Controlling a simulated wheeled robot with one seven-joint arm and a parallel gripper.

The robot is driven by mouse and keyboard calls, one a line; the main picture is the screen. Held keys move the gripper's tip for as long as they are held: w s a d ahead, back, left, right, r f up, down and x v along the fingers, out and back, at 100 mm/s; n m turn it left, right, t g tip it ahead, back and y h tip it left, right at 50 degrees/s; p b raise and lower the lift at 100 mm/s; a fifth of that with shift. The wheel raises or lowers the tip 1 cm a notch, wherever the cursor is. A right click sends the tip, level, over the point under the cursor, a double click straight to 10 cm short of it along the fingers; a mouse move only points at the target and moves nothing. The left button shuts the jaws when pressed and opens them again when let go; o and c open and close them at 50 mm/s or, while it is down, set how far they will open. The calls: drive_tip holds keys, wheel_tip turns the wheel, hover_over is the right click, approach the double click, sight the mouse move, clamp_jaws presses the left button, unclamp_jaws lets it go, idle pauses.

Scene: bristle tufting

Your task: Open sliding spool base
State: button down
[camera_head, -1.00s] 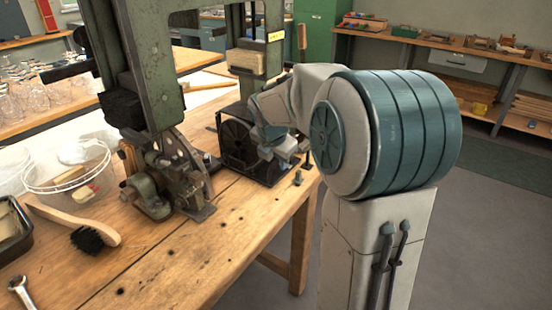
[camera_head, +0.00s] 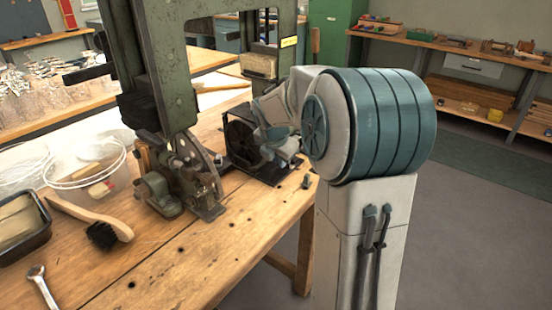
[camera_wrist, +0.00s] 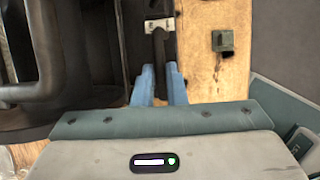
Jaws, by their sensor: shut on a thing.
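The spool base (camera_head: 268,176) is a black housing at the table's right edge in the head view, beside the green tufting machine (camera_head: 163,110). A dark reel sits in it, partly hidden by my arm. My gripper (camera_head: 280,148) is at the right side of the housing, its fingertips unclear there. In the wrist view, the two blue fingers of my gripper (camera_wrist: 159,78) are shut on a narrow dark bar (camera_wrist: 158,45) that runs up to a pale metal bracket (camera_wrist: 162,24). The dark curved reel (camera_wrist: 28,70) fills the left of that view.
A small metal block (camera_wrist: 222,41) stands on the wood right of my fingers. A brush (camera_head: 98,222), a wrench (camera_head: 42,287), a black tray (camera_head: 30,238) and a clear tub (camera_head: 88,180) lie left on the table. Floor (camera_head: 470,220) is clear at right.

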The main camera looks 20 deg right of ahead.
drive_tip(key=c, duration=1.5)
unclamp_jaws()
drive_tip(key=p+v, duration=0.3)
drive_tip(key=v, duration=1.1)
drive_tip(key=shift+s, duration=0.1)
drive_tip(key=s+a+r+m+y+p, duration=0.1)
drive_tip(key=s+a+m+p, duration=0.2)
drive_tip(key=s+m, duration=0.4)
drive_tip(key=s+a+r+m+y+p, duration=0.1)
drive_tip(key=s+a+m+p, duration=0.3)
drive_tip(key=s+m, duration=0.3)
drive_tip(key=s+a+r+m+g+y+p, duration=0.1)
drive_tip(key=s+a+m+p, duration=0.2)
drive_tip(key=s+m+p, duration=0.3)
drive_tip(key=shift+s+a+m, duration=0.1)
drive_tip(key=shift+s+m, duration=0.3)
drive_tip(key=shift+m, duration=0.45)
drive_tip(key=shift+s+a+m, duration=0.1)
drive_tip(key=shift+s+m, duration=0.35)
drive_tip(key=shift+m, duration=0.4)
